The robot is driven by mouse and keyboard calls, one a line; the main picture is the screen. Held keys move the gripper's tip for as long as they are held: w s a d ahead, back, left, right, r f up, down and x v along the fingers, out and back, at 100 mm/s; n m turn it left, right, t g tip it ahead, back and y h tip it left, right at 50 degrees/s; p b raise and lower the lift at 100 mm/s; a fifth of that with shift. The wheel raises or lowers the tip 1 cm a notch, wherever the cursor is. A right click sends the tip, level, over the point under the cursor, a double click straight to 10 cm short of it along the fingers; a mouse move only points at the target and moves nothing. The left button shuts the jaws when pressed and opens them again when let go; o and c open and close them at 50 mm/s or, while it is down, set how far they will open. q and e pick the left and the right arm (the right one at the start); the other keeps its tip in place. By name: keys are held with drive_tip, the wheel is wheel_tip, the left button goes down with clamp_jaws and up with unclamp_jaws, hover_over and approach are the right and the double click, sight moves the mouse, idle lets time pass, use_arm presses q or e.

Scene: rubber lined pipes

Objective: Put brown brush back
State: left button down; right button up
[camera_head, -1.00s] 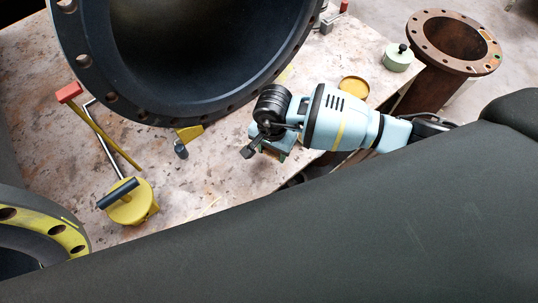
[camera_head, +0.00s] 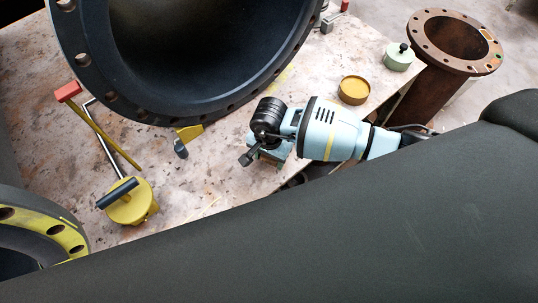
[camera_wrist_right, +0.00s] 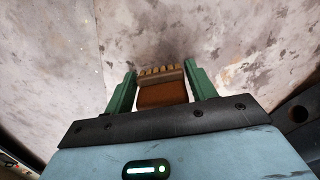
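The brown brush (camera_wrist_right: 162,93) sits between the two green fingers of my right gripper (camera_wrist_right: 161,88) in the right wrist view. The fingers touch its sides, and a pale, ridged strip runs along its far edge. In the head view my right gripper (camera_head: 272,158) is over the lower edge of the speckled tabletop (camera_head: 215,170); its wrist hides most of the fingers and I cannot make out the brush there. My left gripper is not in view.
A big black flanged pipe (camera_head: 85,65) stands on the table. A large dark rounded surface (camera_head: 330,235) fills the foreground.

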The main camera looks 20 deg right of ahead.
drive_tip(key=shift+o, duration=1.2)
drive_tip(key=shift+r, duration=0.15)
wheel_tip(320, 180, up, 12)
drive_tip(key=shift+r+p, duration=0.1)
drive_tip(key=shift+p, duration=0.55)
